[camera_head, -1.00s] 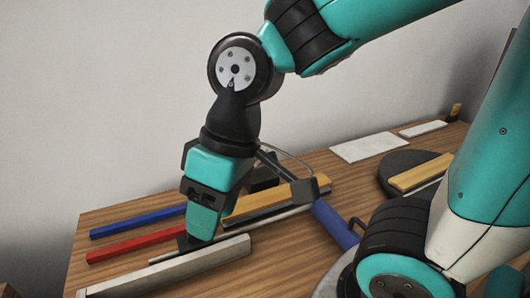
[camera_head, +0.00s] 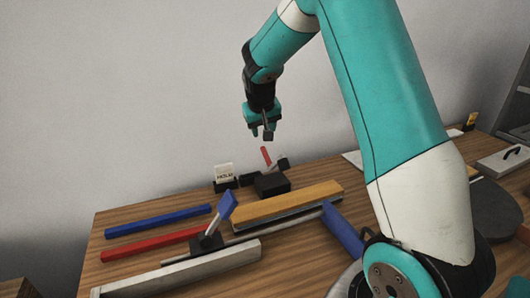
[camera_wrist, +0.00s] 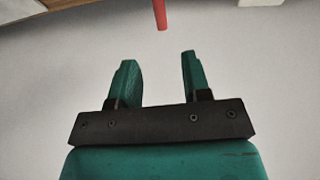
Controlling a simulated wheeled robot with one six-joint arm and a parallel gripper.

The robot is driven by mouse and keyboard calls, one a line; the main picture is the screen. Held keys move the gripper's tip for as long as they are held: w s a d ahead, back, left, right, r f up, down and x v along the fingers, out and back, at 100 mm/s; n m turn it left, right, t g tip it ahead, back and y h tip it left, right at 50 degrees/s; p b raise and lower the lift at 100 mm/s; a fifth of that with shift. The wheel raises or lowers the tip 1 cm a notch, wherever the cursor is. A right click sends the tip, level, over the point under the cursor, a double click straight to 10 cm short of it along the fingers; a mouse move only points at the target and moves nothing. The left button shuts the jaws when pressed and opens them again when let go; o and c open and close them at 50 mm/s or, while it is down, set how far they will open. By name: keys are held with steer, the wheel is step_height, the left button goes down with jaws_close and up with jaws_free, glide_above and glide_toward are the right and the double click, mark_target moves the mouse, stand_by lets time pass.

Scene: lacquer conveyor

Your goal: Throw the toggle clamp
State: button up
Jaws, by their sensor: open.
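A red lever (camera_head: 266,157) stands tilted beside a black block (camera_head: 272,184) at the back of the bench; it looks like the toggle clamp's handle. Its mount is partly hidden. My gripper (camera_head: 263,135) is above the lever, pointing down, open and empty, not touching it. In the wrist view the red lever (camera_wrist: 160,14) shows at the top edge, beyond the open fingers (camera_wrist: 160,72). A second lever with a blue flat handle (camera_head: 228,205) leans up to the right from a black mount (camera_head: 207,243) by the grey rail (camera_head: 180,274).
A blue bar (camera_head: 158,221) and a red bar (camera_head: 152,243) lie at left. A small lettered card (camera_head: 225,173) stands at the back. A round dark disc (camera_head: 497,207) is at right.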

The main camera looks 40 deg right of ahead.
mark_target(264, 151)
steer(key=p+x, duration=0.1)
steer(key=x, duration=1.2)
jaws_close()
